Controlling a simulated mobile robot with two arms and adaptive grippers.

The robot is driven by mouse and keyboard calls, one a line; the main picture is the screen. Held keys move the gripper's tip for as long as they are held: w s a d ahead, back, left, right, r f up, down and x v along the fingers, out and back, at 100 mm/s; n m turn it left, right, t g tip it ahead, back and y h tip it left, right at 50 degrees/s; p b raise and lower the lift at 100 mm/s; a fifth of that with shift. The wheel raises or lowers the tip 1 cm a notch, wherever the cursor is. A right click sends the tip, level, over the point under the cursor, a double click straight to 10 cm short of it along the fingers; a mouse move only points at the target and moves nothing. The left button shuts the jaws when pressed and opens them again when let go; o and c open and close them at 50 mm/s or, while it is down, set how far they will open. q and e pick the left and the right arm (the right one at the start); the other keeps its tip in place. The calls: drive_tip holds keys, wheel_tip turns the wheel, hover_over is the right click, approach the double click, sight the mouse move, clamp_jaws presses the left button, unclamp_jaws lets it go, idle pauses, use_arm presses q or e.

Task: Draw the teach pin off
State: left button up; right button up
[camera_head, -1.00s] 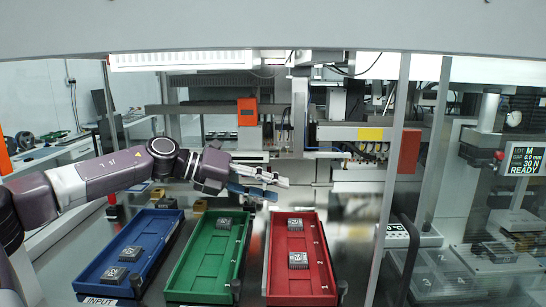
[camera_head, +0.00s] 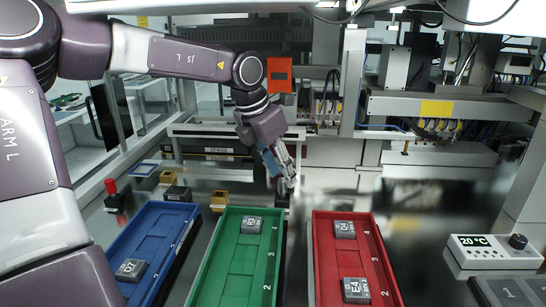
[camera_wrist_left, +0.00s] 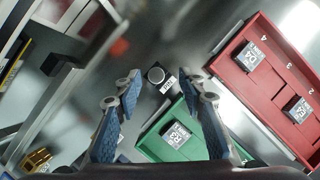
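My left gripper (camera_head: 284,180) points down just beyond the far right corner of the green tray (camera_head: 208,270). In the left wrist view its blue-padded fingers (camera_wrist_left: 158,90) are spread apart with nothing between the pads. A small dark round-topped part (camera_wrist_left: 155,75), which looks like the teach pin, shows below and between the fingers, apart from them. A small white label (camera_wrist_left: 168,84) lies beside it, too small to read surely. In the head view this part is not clearly seen near the gripper. My right gripper is in neither view.
A blue tray (camera_head: 190,212) and a red tray (camera_head: 322,275) flank the green one; dark marked chips (camera_head: 356,291) lie in them. A red-topped post (camera_head: 111,186) and yellow blocks (camera_head: 219,198) stand at the left. A 20 °C panel (camera_head: 492,252) is at the right.

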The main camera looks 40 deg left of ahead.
sight(282, 180)
use_arm(q)
drive_tip(key=x, duration=0.3)
drive_tip(key=shift+a+f+p, duration=0.15)
drive_tip(key=shift+a+p, duration=0.15)
drive_tip(key=shift+a, duration=0.05)
drive_tip(key=shift+f, duration=0.2)
drive_tip(key=shift+w+f, duration=0.1)
drive_tip(key=shift+d, duration=0.15)
drive_tip(key=c, duration=0.9)
clamp_jaws()
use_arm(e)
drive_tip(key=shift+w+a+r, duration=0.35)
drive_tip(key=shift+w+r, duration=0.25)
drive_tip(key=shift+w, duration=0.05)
